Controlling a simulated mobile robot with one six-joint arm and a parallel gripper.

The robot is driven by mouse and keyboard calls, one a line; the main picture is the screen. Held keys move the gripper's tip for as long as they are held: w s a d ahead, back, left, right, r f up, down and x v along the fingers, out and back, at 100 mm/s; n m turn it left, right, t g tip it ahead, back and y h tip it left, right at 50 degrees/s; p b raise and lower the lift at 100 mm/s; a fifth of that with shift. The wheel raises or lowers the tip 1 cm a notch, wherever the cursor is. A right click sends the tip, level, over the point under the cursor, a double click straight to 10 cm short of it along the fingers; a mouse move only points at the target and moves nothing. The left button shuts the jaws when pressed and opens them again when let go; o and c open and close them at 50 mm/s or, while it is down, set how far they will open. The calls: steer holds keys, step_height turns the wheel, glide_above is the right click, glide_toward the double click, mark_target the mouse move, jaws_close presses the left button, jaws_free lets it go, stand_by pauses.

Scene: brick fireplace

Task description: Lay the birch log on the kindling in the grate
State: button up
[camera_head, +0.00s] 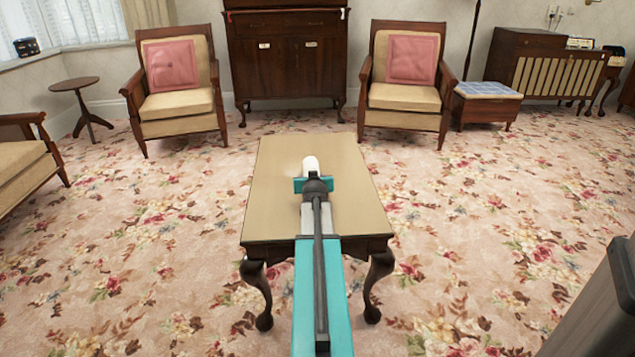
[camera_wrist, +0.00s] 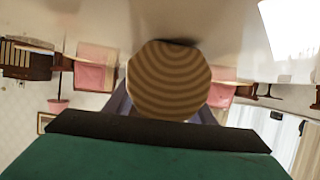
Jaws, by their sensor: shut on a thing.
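The birch log (camera_wrist: 168,80) fills the middle of the wrist view, its round end facing me with tan and brown rings. In the head view its white side (camera_head: 311,165) shows just beyond my gripper (camera_head: 313,185). My gripper, also in the wrist view (camera_wrist: 163,108), is shut on the log, with a finger on each side. The log is over the low wooden table (camera_head: 275,215); I cannot tell whether it touches the top. The grate and the kindling are not in view.
Two armchairs (camera_head: 180,105) (camera_head: 404,85) with pink cushions and a dark cabinet (camera_head: 287,65) stand behind the table. A small round table (camera_head: 75,85) is at the left. A blue-topped stool (camera_head: 487,91) is at the right. Flowered carpet on both sides is clear.

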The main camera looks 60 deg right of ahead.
steer(key=o, duration=1.5)
steer(key=shift+r, duration=0.1)
steer(key=shift+p+v, duration=0.4)
steer(key=shift+v, duration=0.7)
steer(key=shift+p+v, duration=1.35)
steer(key=shift+v, duration=3.55)
